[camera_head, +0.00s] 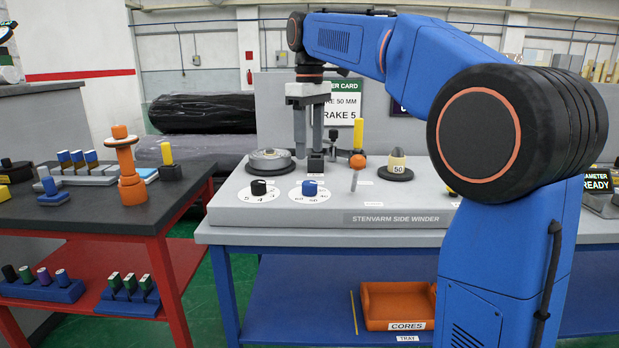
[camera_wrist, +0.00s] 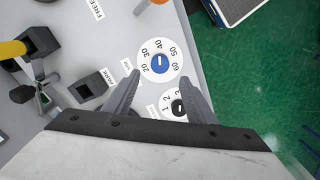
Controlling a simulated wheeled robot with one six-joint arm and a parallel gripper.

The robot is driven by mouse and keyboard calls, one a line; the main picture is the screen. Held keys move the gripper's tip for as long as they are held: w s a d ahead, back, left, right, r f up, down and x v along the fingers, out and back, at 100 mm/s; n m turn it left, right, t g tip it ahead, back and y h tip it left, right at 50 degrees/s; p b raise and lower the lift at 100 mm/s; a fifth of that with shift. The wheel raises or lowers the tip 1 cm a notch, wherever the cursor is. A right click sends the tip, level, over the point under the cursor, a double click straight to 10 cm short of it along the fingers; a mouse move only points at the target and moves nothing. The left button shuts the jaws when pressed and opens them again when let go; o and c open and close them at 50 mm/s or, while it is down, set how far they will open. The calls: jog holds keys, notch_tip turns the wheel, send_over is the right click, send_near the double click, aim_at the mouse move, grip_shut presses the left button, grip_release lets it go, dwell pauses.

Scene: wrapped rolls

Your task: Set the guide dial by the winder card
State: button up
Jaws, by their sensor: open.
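The blue dial (camera_head: 310,188) sits on the grey winder top; in the wrist view its blue knob (camera_wrist: 160,65) is ringed by numbers from 20 to 60. Its white mark seems to point near 40, but is small. The black dial (camera_head: 259,187) is beside it, with 1, 2 and 3 visible in the wrist view. The winder card (camera_head: 345,112) is partly hidden by my arm; it shows "50 MM" and "BRAKE 5". My gripper (camera_head: 308,152) is open and empty above the winder; in the wrist view its fingertips (camera_wrist: 159,78) straddle the blue dial's area from above.
A dark block (camera_wrist: 92,85) and a yellow-handled part (camera_wrist: 14,48) are left in the wrist view. A round metal disc (camera_head: 270,161) lies behind the black dial.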

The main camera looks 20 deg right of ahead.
aim_at(310, 182)
notch_tip(310, 182, down, 9)
jog(key=shift+f, duration=0.1)
dwell(0.3)
jog(key=c, duration=1)
